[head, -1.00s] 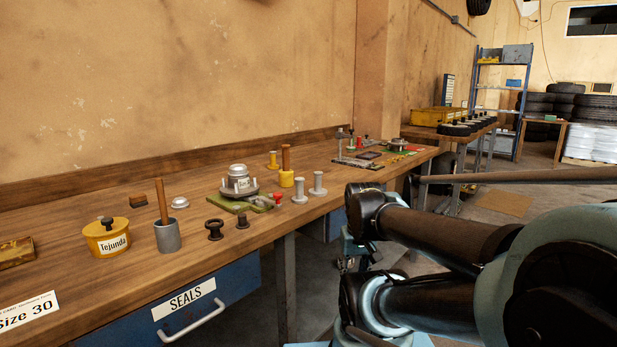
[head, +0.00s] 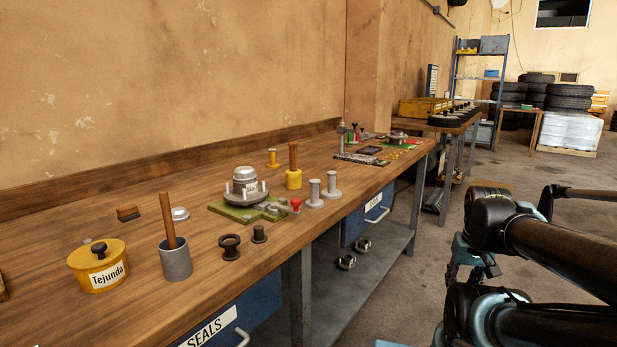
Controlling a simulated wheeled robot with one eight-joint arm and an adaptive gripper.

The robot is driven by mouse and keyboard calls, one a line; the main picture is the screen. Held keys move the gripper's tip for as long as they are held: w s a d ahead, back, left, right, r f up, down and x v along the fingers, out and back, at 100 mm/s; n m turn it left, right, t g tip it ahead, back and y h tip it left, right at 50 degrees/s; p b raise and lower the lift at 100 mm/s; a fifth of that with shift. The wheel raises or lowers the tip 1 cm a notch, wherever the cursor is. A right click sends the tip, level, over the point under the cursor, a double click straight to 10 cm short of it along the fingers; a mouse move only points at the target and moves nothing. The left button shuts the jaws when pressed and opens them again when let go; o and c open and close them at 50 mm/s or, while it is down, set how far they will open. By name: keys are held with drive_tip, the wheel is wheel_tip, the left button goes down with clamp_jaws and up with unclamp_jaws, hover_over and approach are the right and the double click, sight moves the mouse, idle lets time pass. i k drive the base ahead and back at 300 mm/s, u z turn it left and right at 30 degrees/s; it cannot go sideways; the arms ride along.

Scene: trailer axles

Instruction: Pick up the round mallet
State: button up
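Two things on the wooden workbench (head: 130,225) have upright wooden handles. One is a short yellow cylinder with a handle (head: 294,179), standing behind the grey posts; it looks like a round-headed mallet. No label settles which is the round mallet. My arm is folded at the right, well away from the bench top. My gripper's fingers are not visible.
A yellow pot labelled Tejunda (head: 98,272), black knobs (head: 230,247), a green plate with a metal hub (head: 245,192) and grey posts (head: 332,186) stand around these. A lower shelf (head: 360,275) holds metal rings. Open floor lies right of the bench.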

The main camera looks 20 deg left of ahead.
sight(293, 175)
drive_tip(key=u, duration=0.05)
drive_tip(key=k, duration=0.85)
drive_tip(key=u, duration=0.6)
drive_tip(key=i, duration=1)
drive_tip(key=z, duration=0.05)
